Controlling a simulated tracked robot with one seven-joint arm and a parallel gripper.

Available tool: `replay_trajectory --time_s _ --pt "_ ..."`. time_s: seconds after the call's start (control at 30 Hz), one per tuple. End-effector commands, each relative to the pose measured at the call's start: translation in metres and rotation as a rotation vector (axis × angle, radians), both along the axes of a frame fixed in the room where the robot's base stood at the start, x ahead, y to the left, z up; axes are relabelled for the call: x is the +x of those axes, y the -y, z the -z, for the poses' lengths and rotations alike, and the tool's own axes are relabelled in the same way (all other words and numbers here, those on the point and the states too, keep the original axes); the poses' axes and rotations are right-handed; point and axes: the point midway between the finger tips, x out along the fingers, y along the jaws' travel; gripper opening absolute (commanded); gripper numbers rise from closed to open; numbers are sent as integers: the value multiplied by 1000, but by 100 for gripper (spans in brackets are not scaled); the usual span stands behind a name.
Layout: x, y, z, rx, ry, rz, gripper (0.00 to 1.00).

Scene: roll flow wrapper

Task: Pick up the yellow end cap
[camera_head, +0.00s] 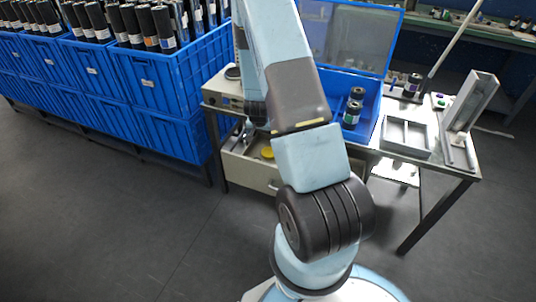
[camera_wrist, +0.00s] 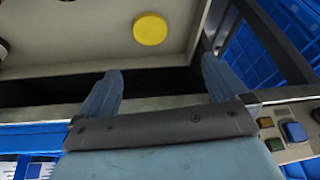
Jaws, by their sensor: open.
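The yellow end cap (camera_wrist: 150,29) is a round yellow disc lying in an open, light-coloured drawer (camera_wrist: 90,40). In the head view the cap (camera_head: 267,152) shows as a small yellow spot in the drawer (camera_head: 250,173) under the table's left part, beside my arm. My gripper (camera_wrist: 160,85) is open and empty in the wrist view. Its two blue fingers point toward the drawer, apart from the cap, which lies beyond the fingertips and roughly between their lines. In the head view my arm hides most of the gripper.
Blue crates (camera_head: 160,85) of dark rolls stand left of the table. On the table are an open blue box (camera_head: 371,115) with dark rolls and a grey divided tray (camera_head: 405,138). Coloured buttons (camera_wrist: 294,131) sit right of my gripper. Floor at front left is clear.

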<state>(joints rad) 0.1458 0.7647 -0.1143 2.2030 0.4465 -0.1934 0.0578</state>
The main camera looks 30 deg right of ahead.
Motion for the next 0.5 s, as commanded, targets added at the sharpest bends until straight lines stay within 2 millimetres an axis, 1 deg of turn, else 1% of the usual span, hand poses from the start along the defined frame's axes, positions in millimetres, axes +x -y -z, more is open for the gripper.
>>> replay_trajectory --time_s 0.03,0.1,0.23,0.37,0.5 --pt "-3 4 11 -7 -7 10 100" --pt "-5 8 21 -15 -10 22 100" --pt "-7 12 32 -23 -14 30 100" --pt "-4 16 45 -25 -14 33 100" --pt "2 21 64 -24 -14 32 100"
